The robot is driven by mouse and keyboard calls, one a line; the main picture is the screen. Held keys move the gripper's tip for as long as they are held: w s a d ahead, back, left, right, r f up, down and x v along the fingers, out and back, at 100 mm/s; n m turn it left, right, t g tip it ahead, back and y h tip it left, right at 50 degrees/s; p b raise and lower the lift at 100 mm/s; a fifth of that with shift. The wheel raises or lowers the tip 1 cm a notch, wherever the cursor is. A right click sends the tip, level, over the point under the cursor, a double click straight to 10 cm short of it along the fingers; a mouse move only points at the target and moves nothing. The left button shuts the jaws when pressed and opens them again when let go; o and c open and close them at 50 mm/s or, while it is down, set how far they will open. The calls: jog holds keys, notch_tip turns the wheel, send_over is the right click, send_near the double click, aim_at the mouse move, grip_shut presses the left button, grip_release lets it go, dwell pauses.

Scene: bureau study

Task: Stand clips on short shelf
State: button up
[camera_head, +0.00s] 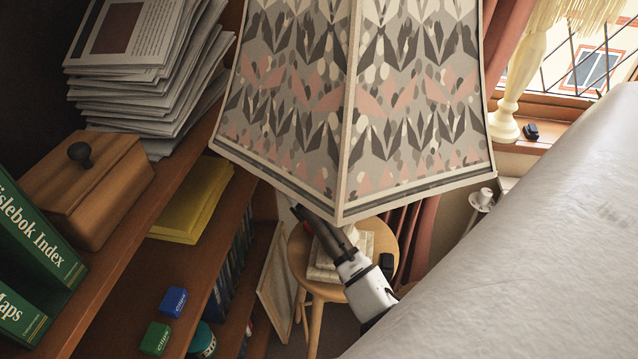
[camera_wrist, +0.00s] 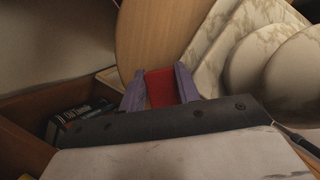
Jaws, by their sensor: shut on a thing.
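My gripper (camera_wrist: 160,84) is shut on a red box (camera_wrist: 162,90), seen between its two fingers in the wrist view. In the head view my gripper (camera_head: 303,216) is beside the lamp base, under the shade, and only a small red patch of the box (camera_head: 306,228) shows. A blue clips box (camera_head: 173,302) and a green clips box (camera_head: 156,338) stand on a wooden shelf (camera_head: 120,310) at lower left, apart from my gripper. Any label on the red box cannot be read.
A large patterned lampshade (camera_head: 350,100) hangs over my gripper. The lamp's marble base (camera_head: 330,265) stands on a round wooden stool (camera_head: 299,255). Yellow folders (camera_head: 192,205) and a teal round object (camera_head: 203,340) are on the shelves. A wooden box (camera_head: 85,185) is above.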

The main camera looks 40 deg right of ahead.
notch_tip(320, 180, up, 9)
jog(key=p, duration=0.7)
notch_tip(320, 180, down, 4)
jog(key=b, duration=0.4)
jog(key=shift+f+b, duration=0.15)
jog(key=shift+b, duration=0.2)
jog(key=shift+a, duration=0.1)
